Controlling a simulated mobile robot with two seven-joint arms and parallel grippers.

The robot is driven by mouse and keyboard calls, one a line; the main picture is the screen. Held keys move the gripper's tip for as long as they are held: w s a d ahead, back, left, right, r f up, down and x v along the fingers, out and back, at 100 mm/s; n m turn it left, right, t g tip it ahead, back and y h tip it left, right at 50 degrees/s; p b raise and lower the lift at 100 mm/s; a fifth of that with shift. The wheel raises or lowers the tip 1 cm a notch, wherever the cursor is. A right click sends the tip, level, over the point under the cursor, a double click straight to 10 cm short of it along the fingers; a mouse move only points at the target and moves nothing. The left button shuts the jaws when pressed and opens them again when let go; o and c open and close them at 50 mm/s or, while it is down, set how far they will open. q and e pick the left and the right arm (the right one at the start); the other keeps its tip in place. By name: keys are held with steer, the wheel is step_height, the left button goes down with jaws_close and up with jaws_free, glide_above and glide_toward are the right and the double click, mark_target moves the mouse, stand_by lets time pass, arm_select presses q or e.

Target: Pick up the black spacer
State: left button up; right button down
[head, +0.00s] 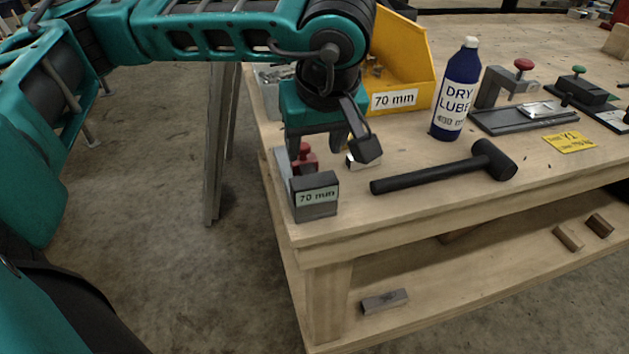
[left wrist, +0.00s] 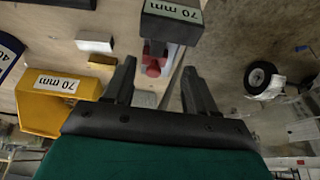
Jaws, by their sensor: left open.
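No loose black spacer shows plainly. A black block labelled "70 mm" (head: 317,188) sits at the near end of a grey fixture on the bench corner. I cannot tell whether it is the spacer or part of the fixture. In the left wrist view the block (left wrist: 172,10) is at the top. A red knob (head: 305,155) stands on the fixture just behind the block. My left gripper (head: 315,146) points down over the fixture, open and empty. In the left wrist view the red knob (left wrist: 153,64) shows between its fingertips. My right gripper is not in view.
A black mallet (head: 435,172) lies to the right, with a small pale block (head: 352,161) behind its handle. A yellow bin (head: 415,58), a lube bottle (head: 456,95) and a clamp fixture (head: 510,112) stand farther back. A grey block (head: 385,301) lies on the lower shelf.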

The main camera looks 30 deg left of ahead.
mark_target(310, 174)
arm_select(q)
steer(key=x, duration=0.9)
steer(key=shift+w+d+f, duration=0.1)
steer(key=shift+c, duration=0.2)
jaws_close()
